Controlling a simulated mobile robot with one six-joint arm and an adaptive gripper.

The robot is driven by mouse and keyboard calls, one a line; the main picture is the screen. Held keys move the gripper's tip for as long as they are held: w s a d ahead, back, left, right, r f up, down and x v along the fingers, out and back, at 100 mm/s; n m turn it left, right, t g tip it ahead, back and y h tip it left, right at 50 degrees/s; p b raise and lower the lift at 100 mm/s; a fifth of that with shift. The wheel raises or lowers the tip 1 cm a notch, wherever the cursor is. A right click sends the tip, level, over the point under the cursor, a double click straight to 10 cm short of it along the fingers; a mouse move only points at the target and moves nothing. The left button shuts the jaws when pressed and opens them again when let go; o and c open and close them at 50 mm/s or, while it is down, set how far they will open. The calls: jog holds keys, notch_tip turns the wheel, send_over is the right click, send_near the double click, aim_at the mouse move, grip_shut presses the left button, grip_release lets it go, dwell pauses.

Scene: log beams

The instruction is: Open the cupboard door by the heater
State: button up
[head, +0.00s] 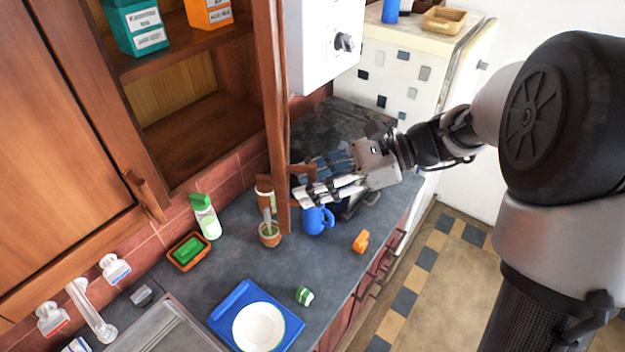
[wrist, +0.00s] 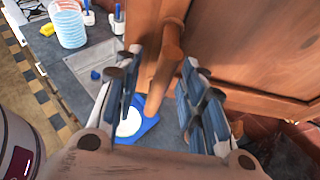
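The cupboard door (head: 276,110) by the white heater (head: 325,40) stands swung out and is seen nearly edge-on in the head view. The shelves behind it are exposed. Its wooden handle (wrist: 165,68) shows in the wrist view on the door's face (wrist: 245,45). My gripper (head: 307,188) is at the lower part of the door, on the heater side. In the wrist view my gripper (wrist: 160,75) has its fingers apart, one on each side of the handle, with gaps visible. Whether any finger touches the handle or door is unclear.
A teal box (head: 135,25) and an orange box (head: 208,10) stand on the shelf. Below the door are a small pot (head: 269,235) and a blue mug (head: 316,220). A blue tray (head: 285,325) with a white plate lies on the counter (head: 235,270).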

jog(key=shift+c, duration=0.2)
grip_shut()
dwell(0.5)
